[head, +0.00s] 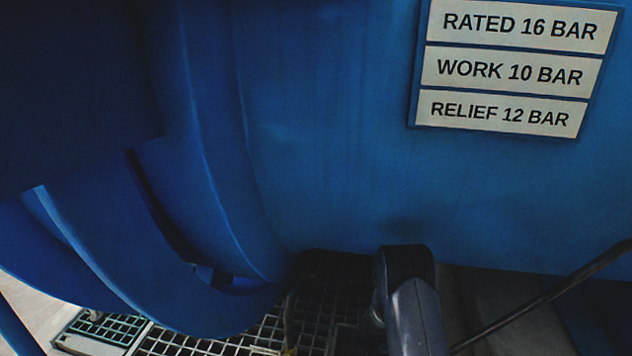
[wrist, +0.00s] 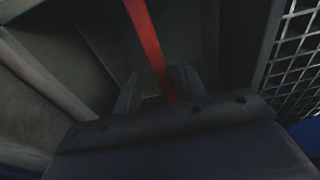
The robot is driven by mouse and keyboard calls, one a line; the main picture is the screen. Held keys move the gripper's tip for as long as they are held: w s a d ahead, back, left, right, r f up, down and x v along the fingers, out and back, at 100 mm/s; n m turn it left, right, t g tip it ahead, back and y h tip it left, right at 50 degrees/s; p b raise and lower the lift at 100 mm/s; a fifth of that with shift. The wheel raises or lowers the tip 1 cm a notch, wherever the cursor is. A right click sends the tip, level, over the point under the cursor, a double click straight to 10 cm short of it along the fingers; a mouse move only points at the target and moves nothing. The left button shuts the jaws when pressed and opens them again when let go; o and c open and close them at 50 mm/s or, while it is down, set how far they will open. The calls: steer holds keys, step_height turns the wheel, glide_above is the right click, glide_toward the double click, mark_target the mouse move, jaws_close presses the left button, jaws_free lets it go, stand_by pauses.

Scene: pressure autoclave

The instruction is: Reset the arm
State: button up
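My gripper (wrist: 159,78) shows in the wrist view with its two grey fingers apart. A red bar or strip (wrist: 146,38) runs from the top edge down into the space between the fingers. I cannot tell whether it touches them or lies behind them; the fingers do not look closed on it. In the head view a dark grey link of my arm (head: 412,300) stands at the bottom, right of the middle. My gripper is hidden in that view.
The blue autoclave vessel (head: 330,150) fills most of the head view, with a thick rounded flange (head: 205,150) at left. A pressure plate (head: 512,72) reads rated 16, work 10, relief 12 bar. Floor grating (head: 260,335) lies below. A mesh panel (wrist: 295,65) is close at right in the wrist view.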

steer(key=r+p, duration=0.1)
steer(key=r, duration=0.1)
steer(key=r+p, duration=0.1)
steer(key=r, duration=0.2)
steer(key=s+r, duration=0.1)
steer(key=r, duration=0.1)
steer(key=shift+a+r+p, duration=0.1)
steer(key=shift+r+p, duration=0.2)
steer(key=shift+p, duration=0.1)
steer(key=f+b, duration=0.1)
steer(key=f, duration=0.2)
steer(key=f+b, duration=0.2)
steer(key=f, duration=0.2)
steer(key=w+f+b, duration=0.1)
steer(key=f+b, duration=0.1)
steer(key=f, duration=0.1)
steer(key=shift+w+f, duration=0.1)
steer(key=shift+f, duration=0.3)
step_height(320, 180, up, 5)
steer(key=shift+r, duration=1.15)
